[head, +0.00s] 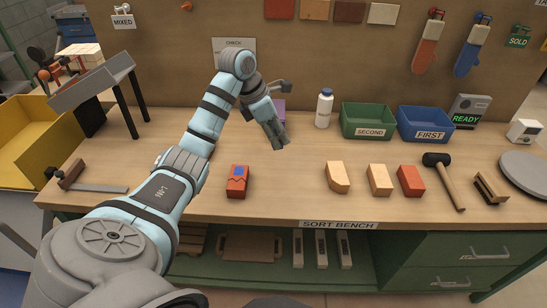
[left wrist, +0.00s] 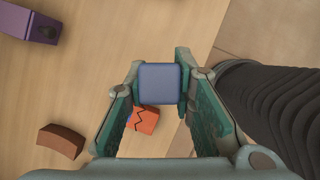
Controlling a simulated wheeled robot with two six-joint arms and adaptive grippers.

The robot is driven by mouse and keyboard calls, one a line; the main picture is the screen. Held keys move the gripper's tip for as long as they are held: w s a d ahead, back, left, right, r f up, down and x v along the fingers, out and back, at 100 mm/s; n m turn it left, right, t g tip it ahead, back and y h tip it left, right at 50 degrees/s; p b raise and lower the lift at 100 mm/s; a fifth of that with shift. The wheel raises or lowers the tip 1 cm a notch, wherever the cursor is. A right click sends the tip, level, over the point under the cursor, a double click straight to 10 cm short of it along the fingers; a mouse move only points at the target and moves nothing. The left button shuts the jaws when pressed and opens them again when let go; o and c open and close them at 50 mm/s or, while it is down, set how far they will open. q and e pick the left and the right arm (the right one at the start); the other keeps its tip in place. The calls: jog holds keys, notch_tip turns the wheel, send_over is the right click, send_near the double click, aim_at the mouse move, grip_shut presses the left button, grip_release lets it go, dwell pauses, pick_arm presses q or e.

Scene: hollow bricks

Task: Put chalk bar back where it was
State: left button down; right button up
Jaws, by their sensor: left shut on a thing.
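My left gripper (head: 280,138) is above the middle of the bench in the head view, its fingers pointing down. In the left wrist view the same gripper (left wrist: 160,85) is shut on a blue bar (left wrist: 160,83), seen end-on as a square, which I take for the chalk bar. It is not clearly visible in the head view. A red-orange brick with a zigzag crack and a blue patch (head: 237,180) lies on the bench, lower left of the gripper. It also shows in the left wrist view (left wrist: 145,119), partly behind the fingers. My right gripper is not in view.
Two tan bricks (head: 338,178) and a red brick (head: 411,181) stand to the right, by a mallet (head: 443,180). Green (head: 368,121) and blue (head: 425,124) bins, a white bottle (head: 324,108) and a purple block (head: 278,104) stand behind. The bench (head: 290,195) is clear in front.

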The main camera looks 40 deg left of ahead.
pick_arm(q)
jog(key=f+b, duration=0.2)
jog(key=f, duration=0.2)
jog(key=f+b, duration=0.3)
jog(key=f, duration=0.2)
jog(key=w+d+f+b, duration=0.1)
jog(key=f+b, duration=0.2)
jog(key=f, duration=0.2)
jog(key=x, duration=0.3)
jog(key=shift+s+a+f+b, duration=0.15)
jog(key=shift+f+b, duration=0.2)
jog(key=shift+f, duration=0.15)
jog(key=shift+w+a+f, duration=0.1)
jog(key=shift+w+f, duration=0.15)
jog(key=shift+f, duration=0.55)
jog(key=shift+s, duration=0.1)
jog(key=shift+s+r, duration=0.1)
jog(key=c, duration=1.4)
grip_release()
jog(key=shift+o, duration=0.2)
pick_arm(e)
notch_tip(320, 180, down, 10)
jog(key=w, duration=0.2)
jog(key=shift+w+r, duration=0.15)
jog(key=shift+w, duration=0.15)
